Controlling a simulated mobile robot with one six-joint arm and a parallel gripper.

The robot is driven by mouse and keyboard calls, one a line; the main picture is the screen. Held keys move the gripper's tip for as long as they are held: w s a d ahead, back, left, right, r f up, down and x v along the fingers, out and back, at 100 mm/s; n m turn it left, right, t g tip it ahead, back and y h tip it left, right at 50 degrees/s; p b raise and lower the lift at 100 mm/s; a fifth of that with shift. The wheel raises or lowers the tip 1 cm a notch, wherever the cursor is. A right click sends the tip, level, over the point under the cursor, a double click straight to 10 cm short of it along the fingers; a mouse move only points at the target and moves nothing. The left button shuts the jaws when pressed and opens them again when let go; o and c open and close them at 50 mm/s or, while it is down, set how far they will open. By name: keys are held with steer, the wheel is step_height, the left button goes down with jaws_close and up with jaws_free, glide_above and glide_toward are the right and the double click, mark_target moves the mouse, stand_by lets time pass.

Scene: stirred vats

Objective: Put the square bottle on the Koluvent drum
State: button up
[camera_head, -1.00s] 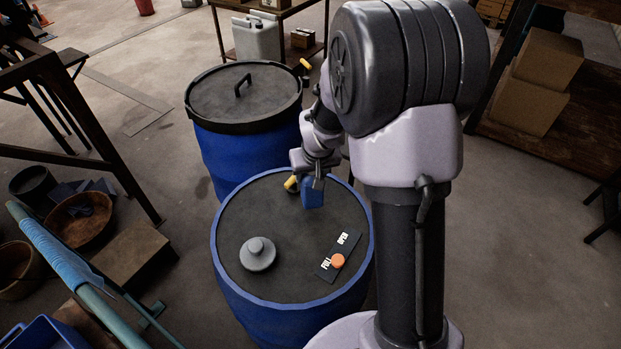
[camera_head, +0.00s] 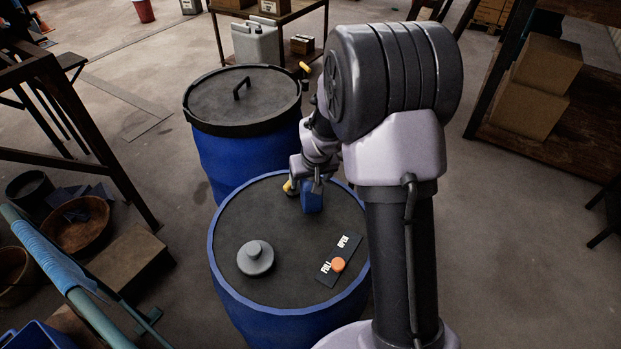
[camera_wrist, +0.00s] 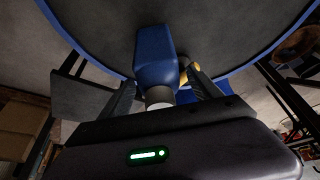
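The square bottle (camera_head: 311,197) is blue with a pale neck. It hangs neck-up below my gripper (camera_head: 313,183), over the far right part of the near drum's lid. In the wrist view the bottle (camera_wrist: 156,55) has its neck between the two fingers of my gripper (camera_wrist: 162,88), which looks shut on it. I cannot tell whether its base touches the lid. The near blue drum (camera_head: 228,284) has a dark, blue-rimmed top. A second blue drum (camera_head: 221,160) with a black handled lid stands behind it. I can read no drum name.
On the near drum top sit a grey cap (camera_head: 255,258) and a dark slider plate (camera_head: 348,245) with an orange knob. A yellow handle (camera_head: 288,187) stands close left of the bottle. The lid's middle is clear.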

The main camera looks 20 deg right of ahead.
steer(key=a+p+v, duration=0.2)
steer(key=v, duration=0.8)
steer(key=s+a+f+p+v, duration=0.1)
steer(key=p+v, duration=0.1)
steer(key=v, duration=0.8)
steer(key=s+a+r+m+y, duration=0.1)
steer(key=s+a+r, duration=0.1)
steer(key=s, duration=0.4)
steer(key=s+a+r+y, duration=0.1)
steer(key=s+a+r, duration=0.2)
steer(key=s+a, duration=0.2)
steer(key=s+a+r+m+t, duration=0.1)
steer(key=s+a+r, duration=0.2)
steer(key=s, duration=0.5)
steer(key=shift+s+a+m+y, duration=0.3)
steer(key=shift+y, duration=0.1)
